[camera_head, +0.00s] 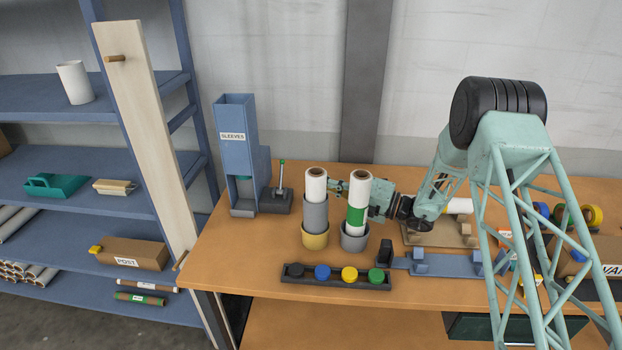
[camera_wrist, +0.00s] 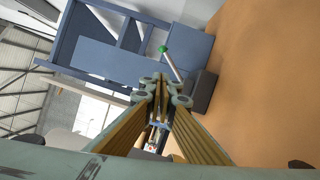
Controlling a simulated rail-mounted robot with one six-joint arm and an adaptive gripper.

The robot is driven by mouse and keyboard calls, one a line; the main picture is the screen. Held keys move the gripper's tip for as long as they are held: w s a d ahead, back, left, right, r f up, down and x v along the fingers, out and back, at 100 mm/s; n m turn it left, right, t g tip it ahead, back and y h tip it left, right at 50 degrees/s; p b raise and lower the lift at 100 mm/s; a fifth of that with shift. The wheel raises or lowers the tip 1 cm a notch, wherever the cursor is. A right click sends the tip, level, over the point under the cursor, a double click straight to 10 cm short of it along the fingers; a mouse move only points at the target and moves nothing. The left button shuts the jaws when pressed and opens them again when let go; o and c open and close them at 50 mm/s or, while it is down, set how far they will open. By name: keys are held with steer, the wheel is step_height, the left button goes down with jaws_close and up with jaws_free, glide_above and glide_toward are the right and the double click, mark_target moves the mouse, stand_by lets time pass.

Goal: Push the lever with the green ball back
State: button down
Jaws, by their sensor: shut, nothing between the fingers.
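The lever (camera_head: 280,178) is a thin grey rod with a small green ball (camera_head: 282,161) on top. It rises nearly upright from a dark grey base block (camera_head: 276,201) beside the blue sleeve dispenser. In the wrist view the green ball (camera_wrist: 163,49), rod (camera_wrist: 173,67) and base (camera_wrist: 203,92) show just beyond my fingertips. My gripper (camera_wrist: 160,92) is shut and empty. In the head view my gripper (camera_head: 338,186) points left towards the lever, apart from it, partly hidden behind two white rolls.
The blue dispenser (camera_head: 236,150) labelled SLEEVES stands left of the lever. Two white rolls (camera_head: 316,186) (camera_head: 357,191) stand in cups in front of my gripper. A dark tray (camera_head: 336,283) with several coloured caps lies at the front. The table's left front area is clear.

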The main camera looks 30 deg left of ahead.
steer(key=b, duration=0.1)
glide_toward(281, 176)
steer(key=s+a+r, duration=0.1)
steer(key=a+r, duration=0.2)
steer(key=a, duration=0.2)
steer(key=shift+w+a+r, duration=0.2)
steer(key=shift+w+a, duration=0.3)
steer(key=shift+a, duration=0.1)
steer(key=shift+w+a+r, duration=0.25)
steer(key=shift+w+a, duration=0.25)
steer(key=shift+a, duration=0.1)
steer(key=shift+w, duration=0.2)
